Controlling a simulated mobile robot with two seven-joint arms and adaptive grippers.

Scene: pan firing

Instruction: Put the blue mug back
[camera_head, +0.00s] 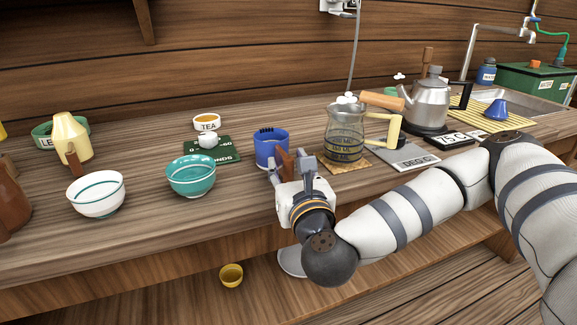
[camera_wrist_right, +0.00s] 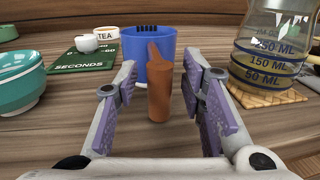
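The blue mug (camera_head: 268,150) stands upright on the wooden counter near the middle of the head view, with dark marks at its rim. Its brown handle (camera_wrist_right: 160,95) points toward my right gripper in the right wrist view. My right gripper (camera_head: 291,168) is open just in front of the mug. In the right wrist view, its purple-padded fingers (camera_wrist_right: 160,75) stand on either side of the handle, with gaps on both sides. The mug's lower front is partly hidden by the handle. My left gripper is not in view.
A glass jug (camera_head: 345,145) on a woven mat stands close to the right. A teal bowl (camera_head: 191,177) and green timer board (camera_head: 228,153) are on the left. A kettle (camera_head: 428,103) stands farther right. A yellow cup (camera_head: 231,276) sits below the counter.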

